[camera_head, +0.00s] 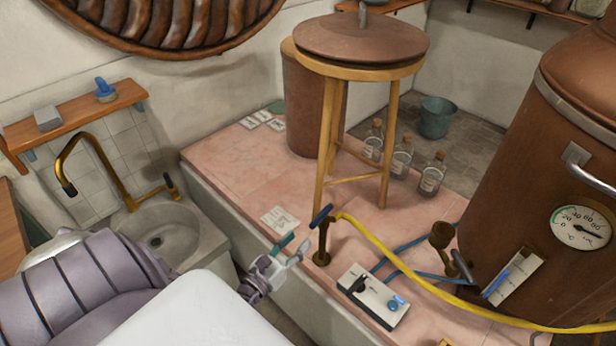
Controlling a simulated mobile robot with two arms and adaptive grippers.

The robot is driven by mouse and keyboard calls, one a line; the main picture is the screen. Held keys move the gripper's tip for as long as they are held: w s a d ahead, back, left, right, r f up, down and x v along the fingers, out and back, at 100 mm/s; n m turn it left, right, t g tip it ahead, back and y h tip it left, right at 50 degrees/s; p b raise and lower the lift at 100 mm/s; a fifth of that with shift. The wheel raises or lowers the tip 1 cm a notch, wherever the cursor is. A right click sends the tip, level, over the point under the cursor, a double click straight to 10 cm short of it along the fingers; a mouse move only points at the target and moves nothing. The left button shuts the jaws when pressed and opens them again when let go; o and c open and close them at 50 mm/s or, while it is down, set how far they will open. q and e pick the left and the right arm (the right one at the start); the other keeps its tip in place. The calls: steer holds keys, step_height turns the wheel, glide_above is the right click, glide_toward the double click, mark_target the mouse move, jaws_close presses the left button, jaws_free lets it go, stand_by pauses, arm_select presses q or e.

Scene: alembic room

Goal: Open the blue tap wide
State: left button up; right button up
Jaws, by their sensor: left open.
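The blue tap (322,216) has a slanted dark blue lever on a short brass body that stands on the pink tiled ledge, with a yellow hose running off to the right from near its top. My left gripper (295,246) is in front of the ledge, just left of and slightly lower in the picture than the tap. Its two fingers are apart, with nothing between them, and one looks teal. A gap shows between the fingertips and the lever. My right gripper is not in view.
A white control box (373,296) with blue hoses sits right of the tap. A wooden stool (327,150) stands behind it. A large copper vessel (540,190) with a dial fills the right. A stone sink (165,236) is at left. Glass bottles (402,158) stand farther back.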

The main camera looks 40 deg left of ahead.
arm_select(q)
steer(key=shift+s+d, duration=0.1)
steer(key=shift+s, duration=1.4)
